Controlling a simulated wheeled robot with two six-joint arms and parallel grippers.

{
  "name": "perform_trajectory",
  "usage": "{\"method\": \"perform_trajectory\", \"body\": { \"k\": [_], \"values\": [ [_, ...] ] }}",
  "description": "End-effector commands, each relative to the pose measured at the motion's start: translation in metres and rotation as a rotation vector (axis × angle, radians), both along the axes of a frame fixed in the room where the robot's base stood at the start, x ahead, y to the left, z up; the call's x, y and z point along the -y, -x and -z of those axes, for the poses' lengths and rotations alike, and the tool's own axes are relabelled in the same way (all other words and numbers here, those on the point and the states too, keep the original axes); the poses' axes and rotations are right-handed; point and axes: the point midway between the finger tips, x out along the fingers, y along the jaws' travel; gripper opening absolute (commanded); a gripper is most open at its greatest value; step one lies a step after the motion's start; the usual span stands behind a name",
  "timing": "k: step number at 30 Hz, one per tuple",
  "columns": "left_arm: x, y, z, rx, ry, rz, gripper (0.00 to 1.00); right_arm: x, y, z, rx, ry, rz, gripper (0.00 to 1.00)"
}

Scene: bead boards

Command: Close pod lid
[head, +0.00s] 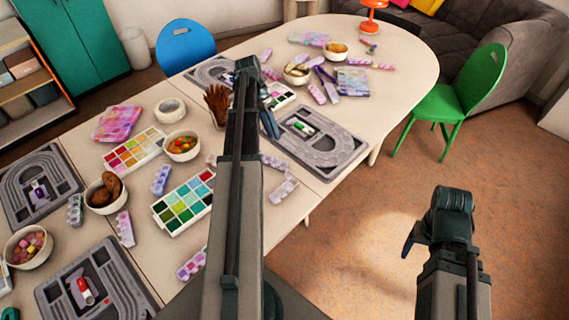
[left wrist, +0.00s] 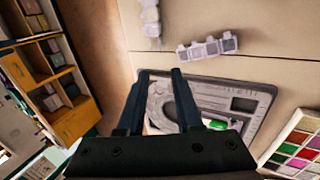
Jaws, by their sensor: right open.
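Several lilac pods, strips of small lidded boxes, lie on the tables. In the left wrist view, one pod (left wrist: 207,47) lies just beyond my left gripper (left wrist: 160,75), and another pod (left wrist: 150,20) is further off. The gripper's fingers are apart with nothing between them, over a grey bead board (left wrist: 245,98). In the head view, my left gripper (head: 271,122) is beside the grey board (head: 345,150) at centre right. Other pods (head: 161,180) (head: 284,189) lie nearby. Lid positions are too small to tell. My right gripper (head: 425,235) is open and empty over the floor.
Colour palettes (head: 182,201) (head: 134,150), bowls (head: 183,146) (head: 105,193) and more bead boards (head: 95,290) crowd the left tables. A green chair (head: 455,100) stands at right; the floor (head: 430,160) there is clear.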

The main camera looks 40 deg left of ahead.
Motion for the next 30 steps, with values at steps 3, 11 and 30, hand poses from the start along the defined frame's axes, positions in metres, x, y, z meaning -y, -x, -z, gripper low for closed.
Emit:
{"method": "perform_trajectory", "body": {
  "k": [3, 11, 30],
  "values": [
    [0.003, 0.000, 0.008, 0.000, -0.001, 0.000, 0.34, 0.000, 0.000, 0.008, 0.000, 0.000, 0.000, 0.72],
    [0.015, 0.002, 0.035, 0.000, -0.001, 0.001, 0.34, 0.000, 0.000, 0.035, 0.000, 0.000, 0.000, 0.72],
    [0.054, 0.005, 0.120, 0.000, -0.001, 0.000, 0.34, 0.000, 0.000, 0.120, 0.000, 0.000, 0.000, 0.72]
  ]
}}
